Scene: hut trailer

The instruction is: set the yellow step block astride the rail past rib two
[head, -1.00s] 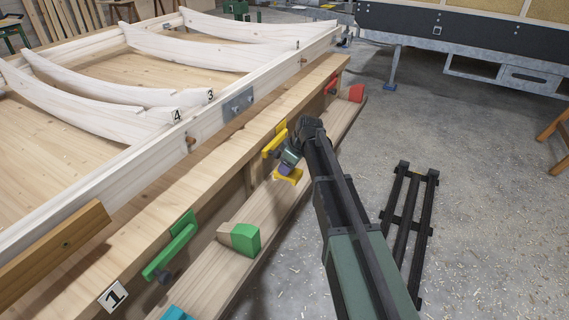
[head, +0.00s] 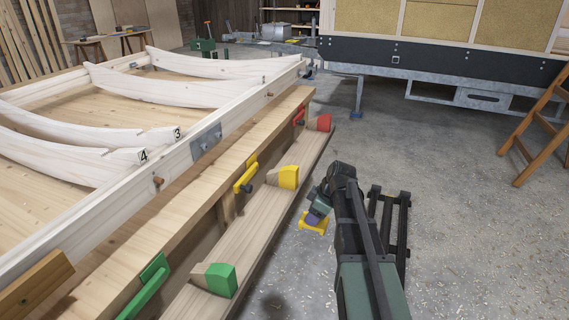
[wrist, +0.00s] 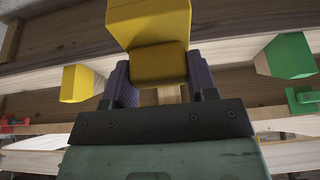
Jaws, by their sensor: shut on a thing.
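My gripper (head: 316,208) is shut on a yellow block, taken to be the step block (head: 313,226), and holds it in the air just right of the long low plank. The long pale rail (head: 225,128) of the wooden frame lies to the left, beyond the bench edge. White curved ribs cross the frame; labels 3 and 4 show on two rib ends (head: 150,143). The farther ribs' labels are too small to read surely.
The low plank (head: 262,207) carries wood blocks with yellow (head: 289,177), green (head: 221,280) and red (head: 320,122) ends. Yellow (head: 246,178) and green handles stick out of the bench side. Floor beyond is open.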

